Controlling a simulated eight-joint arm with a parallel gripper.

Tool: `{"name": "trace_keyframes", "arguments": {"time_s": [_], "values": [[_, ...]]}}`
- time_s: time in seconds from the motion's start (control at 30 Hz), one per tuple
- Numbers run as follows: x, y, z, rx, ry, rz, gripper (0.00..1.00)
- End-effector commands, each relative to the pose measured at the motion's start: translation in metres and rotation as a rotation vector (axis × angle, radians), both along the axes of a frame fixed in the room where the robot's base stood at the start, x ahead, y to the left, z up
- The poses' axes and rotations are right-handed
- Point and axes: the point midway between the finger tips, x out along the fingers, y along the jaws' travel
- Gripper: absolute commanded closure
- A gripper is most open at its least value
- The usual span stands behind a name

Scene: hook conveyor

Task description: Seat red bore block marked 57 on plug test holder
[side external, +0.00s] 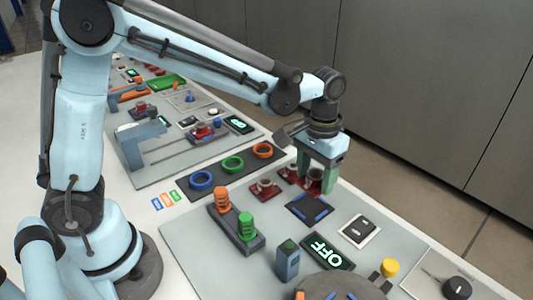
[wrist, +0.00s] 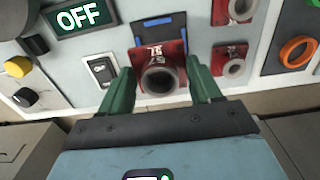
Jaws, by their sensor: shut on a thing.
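The red bore block (wrist: 146,52) has a grey round bore and a white marking that appears upside down and reads like 57. My gripper (wrist: 161,82) has its green fingers on either side of this block and is shut on it. In the side external view my gripper (side external: 319,187) is low over the panel, and the red block (side external: 314,184) shows between its fingers. A dark plate with blue strips (side external: 310,209), perhaps the plug test holder, lies just in front of the block. In the wrist view this plate (wrist: 158,24) is just beyond the block, partly hidden by it.
Two more red bore blocks (wrist: 232,11) (wrist: 230,62) sit close to my right finger. A white-framed rocker switch (wrist: 100,70) is left of the block. An OFF display (side external: 327,251), a blue-grey box (side external: 287,262) and a post stand with rings (side external: 236,228) are nearby.

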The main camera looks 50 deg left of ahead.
Motion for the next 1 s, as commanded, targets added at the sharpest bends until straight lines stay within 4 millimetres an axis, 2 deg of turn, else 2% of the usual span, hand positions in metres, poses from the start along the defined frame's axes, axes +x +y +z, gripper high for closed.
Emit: {"name": "trace_keyframes", "arguments": {"time_s": [0.6,1.0], "values": [[0.000,0.003,-0.049,0.000,0.000,-0.003,0.79],[-0.001,0.003,-0.056,0.000,0.000,-0.002,0.79]]}}
